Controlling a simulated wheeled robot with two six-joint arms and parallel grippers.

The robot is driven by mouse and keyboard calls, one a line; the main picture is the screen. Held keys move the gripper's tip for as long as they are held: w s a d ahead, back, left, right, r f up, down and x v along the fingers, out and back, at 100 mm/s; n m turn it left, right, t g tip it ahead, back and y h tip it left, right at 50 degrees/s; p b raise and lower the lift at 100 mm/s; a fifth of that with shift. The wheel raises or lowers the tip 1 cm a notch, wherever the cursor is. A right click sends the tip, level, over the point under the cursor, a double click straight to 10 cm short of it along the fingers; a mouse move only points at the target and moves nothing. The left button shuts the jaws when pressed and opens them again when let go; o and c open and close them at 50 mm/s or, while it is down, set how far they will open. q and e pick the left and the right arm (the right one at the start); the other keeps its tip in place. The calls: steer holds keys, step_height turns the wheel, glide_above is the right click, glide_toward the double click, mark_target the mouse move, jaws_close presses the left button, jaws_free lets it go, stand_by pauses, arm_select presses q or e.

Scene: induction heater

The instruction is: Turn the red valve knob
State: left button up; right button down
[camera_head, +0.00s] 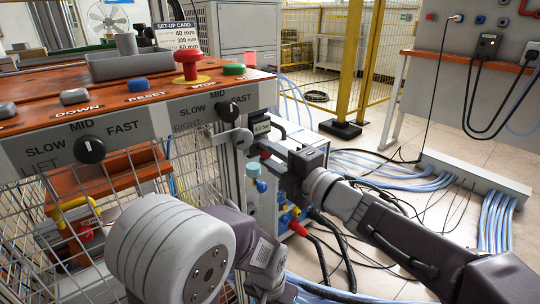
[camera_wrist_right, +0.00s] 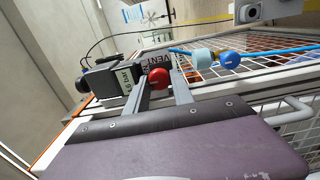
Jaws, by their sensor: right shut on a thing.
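The red valve knob (camera_wrist_right: 159,78) is a small round red knob beside a dark regulator body with a lit display (camera_wrist_right: 126,78). In the right wrist view it sits between the two grey fingers of my right gripper (camera_wrist_right: 164,92), which is shut on it. In the head view my right gripper (camera_head: 266,158) reaches in from the right to the cabinet's side, just below the small display (camera_head: 261,127). There its fingers and the gripper body mostly hide the knob. My left arm fills the bottom of the head view; its gripper does not show.
A light blue cylinder (camera_wrist_right: 202,57) and a blue knob (camera_wrist_right: 229,60) stand close beside the fingers. The orange-topped control panel (camera_head: 130,90) with knobs and buttons is at left, above wire mesh. Blue hoses (camera_head: 390,168) cross the floor at right.

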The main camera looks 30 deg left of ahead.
steer(key=c, duration=1.1)
jaws_free()
steer(key=shift+f, duration=0.1)
steer(key=shift+d, duration=0.1)
steer(key=shift+s+d, duration=0.15)
steer(key=shift+d, duration=0.2)
steer(key=p+v, duration=0.3)
steer(key=v, duration=0.5)
steer(key=shift+s+d, duration=0.1)
